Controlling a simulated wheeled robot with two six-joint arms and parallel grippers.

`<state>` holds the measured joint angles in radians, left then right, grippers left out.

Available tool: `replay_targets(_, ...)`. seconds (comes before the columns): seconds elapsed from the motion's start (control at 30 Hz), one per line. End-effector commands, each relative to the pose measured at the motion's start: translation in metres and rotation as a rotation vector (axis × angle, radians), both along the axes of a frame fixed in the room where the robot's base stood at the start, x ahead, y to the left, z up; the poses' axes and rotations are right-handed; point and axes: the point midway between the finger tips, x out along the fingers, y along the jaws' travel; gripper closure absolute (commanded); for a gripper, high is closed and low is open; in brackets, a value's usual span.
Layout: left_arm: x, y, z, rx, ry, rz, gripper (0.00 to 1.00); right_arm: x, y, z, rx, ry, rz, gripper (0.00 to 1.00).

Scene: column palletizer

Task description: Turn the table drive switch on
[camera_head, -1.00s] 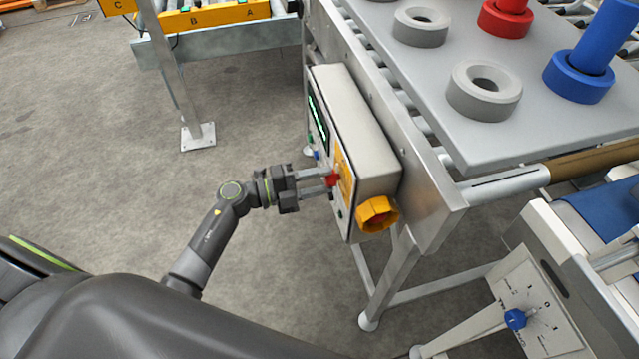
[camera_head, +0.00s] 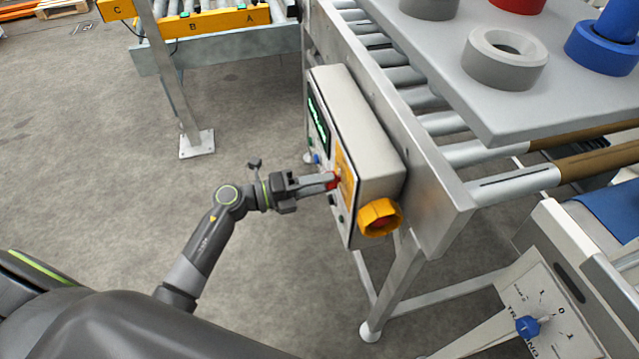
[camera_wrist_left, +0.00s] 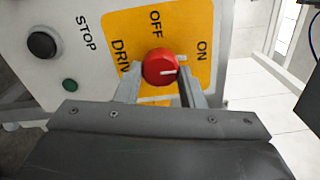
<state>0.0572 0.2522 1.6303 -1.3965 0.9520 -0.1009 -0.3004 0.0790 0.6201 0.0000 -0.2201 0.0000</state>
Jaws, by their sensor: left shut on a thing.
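The red drive switch knob (camera_wrist_left: 158,64) sits on a yellow plate (camera_wrist_left: 190,25) marked OFF, ON and DRIVE, partly covered by a finger. Its white line points right, on the ON side, away from OFF. My left gripper (camera_wrist_left: 160,80) is shut on the knob, one finger on each side. In the head view my left gripper (camera_head: 327,181) reaches the front of the grey control box (camera_head: 362,140), with the red knob (camera_head: 333,181) at its fingertips. My right gripper is not in view.
A black STOP button (camera_wrist_left: 42,45) and a small green button (camera_wrist_left: 70,85) are beside the yellow plate. A yellow-housed knob (camera_head: 380,217) sticks out of the box's lower end. Above, a grey plate (camera_head: 480,105) with rings lies on rollers (camera_head: 415,95).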

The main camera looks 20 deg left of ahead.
Motion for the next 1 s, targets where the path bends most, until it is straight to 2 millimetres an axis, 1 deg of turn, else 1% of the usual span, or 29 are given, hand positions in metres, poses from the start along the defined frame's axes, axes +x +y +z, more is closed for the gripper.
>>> replay_targets(0.27, -0.0004, 0.0004, -0.0016, 0.005, 0.001, 0.0, 0.87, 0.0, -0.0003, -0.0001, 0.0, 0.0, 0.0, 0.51)
replay_targets(0.3, -0.0005, 0.0004, -0.0016, 0.005, 0.001, 0.0, 0.61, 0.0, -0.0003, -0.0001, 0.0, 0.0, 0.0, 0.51)
replay_targets(0.43, -0.0004, 0.0004, -0.0013, 0.004, 0.0, 0.0, 0.44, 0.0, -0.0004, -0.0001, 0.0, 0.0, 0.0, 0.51)
replay_targets(0.87, -0.0004, 0.0007, -0.0006, 0.002, 0.0, 0.0, 0.43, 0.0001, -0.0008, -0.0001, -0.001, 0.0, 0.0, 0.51)
replay_targets(1.0, -0.0055, 0.009, -0.0024, 0.004, 0.001, 0.001, 0.43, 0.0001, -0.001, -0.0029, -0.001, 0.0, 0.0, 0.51)
